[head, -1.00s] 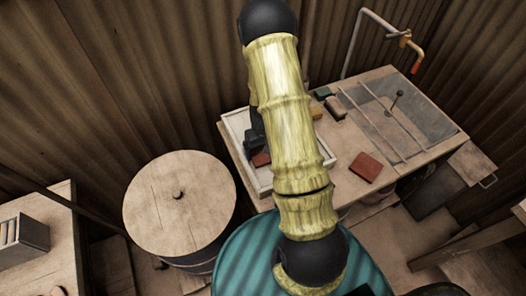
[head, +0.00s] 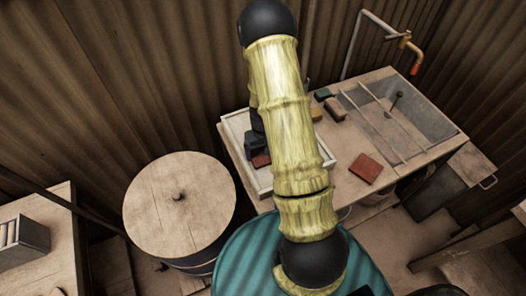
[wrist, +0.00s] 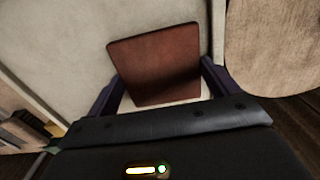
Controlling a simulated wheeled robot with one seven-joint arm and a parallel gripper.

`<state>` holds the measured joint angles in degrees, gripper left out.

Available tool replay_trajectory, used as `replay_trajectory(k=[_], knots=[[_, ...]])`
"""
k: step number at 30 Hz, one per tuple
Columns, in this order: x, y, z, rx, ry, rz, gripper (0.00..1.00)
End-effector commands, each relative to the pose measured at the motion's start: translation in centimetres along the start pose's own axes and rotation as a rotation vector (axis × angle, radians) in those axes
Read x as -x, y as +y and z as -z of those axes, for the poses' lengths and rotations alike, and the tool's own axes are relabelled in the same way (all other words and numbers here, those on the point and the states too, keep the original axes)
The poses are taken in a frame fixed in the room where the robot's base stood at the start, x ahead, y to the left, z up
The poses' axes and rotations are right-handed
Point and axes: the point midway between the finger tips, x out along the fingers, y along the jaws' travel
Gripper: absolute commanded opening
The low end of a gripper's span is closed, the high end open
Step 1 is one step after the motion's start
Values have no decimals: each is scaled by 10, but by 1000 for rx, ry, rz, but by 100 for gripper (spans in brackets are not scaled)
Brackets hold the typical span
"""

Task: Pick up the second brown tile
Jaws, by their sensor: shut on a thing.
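A brown tile (wrist: 155,62) lies between the two dark fingers of my gripper (wrist: 158,84) in the wrist view. The fingers touch its two sides, and my gripper is shut on it. In the head view the tile (head: 261,160) shows as a small reddish patch under my dark gripper (head: 256,146), over the white tray (head: 264,191) at the left end of the bench. My arm hides part of the tray. I cannot tell whether the tile is lifted off the tray floor. Another reddish-brown tile (head: 366,168) lies flat on the bench, right of my arm.
The bench (head: 335,150) has a sink (head: 418,115) at its right, with two bars across and a tap (head: 405,42) above. Small dark green and brown blocks (head: 335,108) sit at its back. A round wooden-topped barrel (head: 180,215) stands left of the tray.

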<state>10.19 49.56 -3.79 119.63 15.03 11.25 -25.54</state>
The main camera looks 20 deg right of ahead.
Motion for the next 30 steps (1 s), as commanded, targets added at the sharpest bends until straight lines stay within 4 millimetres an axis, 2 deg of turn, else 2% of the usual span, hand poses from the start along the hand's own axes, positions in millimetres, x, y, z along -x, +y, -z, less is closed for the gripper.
replay_trajectory(k=[7,19,24,30], knots=[[21,1,1,-1,4,-2,57],[88,1,1,-1,5,-1,57],[99,1,0,-2,2,-1,57],[100,1,0,-2,1,-1,57]])
